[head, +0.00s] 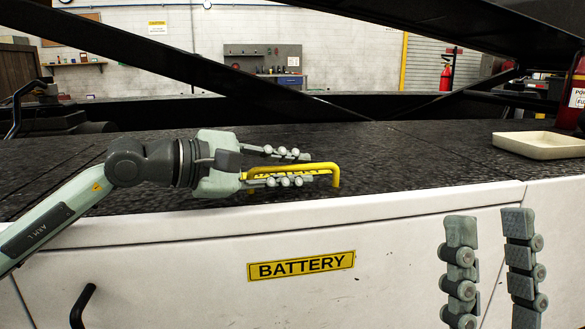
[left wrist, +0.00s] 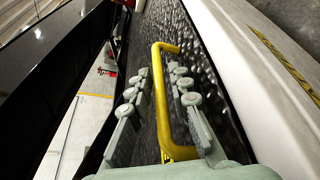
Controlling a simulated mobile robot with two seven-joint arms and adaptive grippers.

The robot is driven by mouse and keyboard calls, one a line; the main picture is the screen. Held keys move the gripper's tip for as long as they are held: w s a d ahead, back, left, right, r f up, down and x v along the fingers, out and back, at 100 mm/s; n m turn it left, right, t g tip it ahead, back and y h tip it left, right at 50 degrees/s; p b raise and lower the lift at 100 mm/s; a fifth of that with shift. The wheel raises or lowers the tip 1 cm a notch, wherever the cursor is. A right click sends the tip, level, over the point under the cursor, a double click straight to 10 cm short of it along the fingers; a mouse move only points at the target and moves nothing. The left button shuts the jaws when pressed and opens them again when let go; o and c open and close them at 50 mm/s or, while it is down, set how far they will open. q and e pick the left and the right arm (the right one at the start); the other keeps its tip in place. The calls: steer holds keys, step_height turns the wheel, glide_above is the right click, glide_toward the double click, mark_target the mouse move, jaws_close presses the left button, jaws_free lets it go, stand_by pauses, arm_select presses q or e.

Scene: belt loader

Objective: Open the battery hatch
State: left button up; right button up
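The battery hatch shows as a white front panel (head: 200,285) with a yellow BATTERY label (head: 301,266). A yellow bar handle (head: 334,172) stands on the dark textured top above the label; it also shows in the left wrist view (left wrist: 159,85). My left gripper (head: 304,167) is open, with its fingers on either side of the handle. In the left wrist view the bar runs between the fingers, nearer the right one, with a gap on the left. My right gripper (head: 489,217) is open and empty, fingers pointing up, in front of the white panel at lower right.
A black curved handle (head: 82,305) is at the panel's lower left. A shallow beige tray (head: 545,145) sits on the top at right, near a red extinguisher (head: 572,95). Dark diagonal beams (head: 130,55) cross behind and above the surface.

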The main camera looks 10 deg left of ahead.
arm_select(q)
steer(key=shift+c, duration=0.3)
jaws_close()
steer(key=shift+r, duration=0.15)
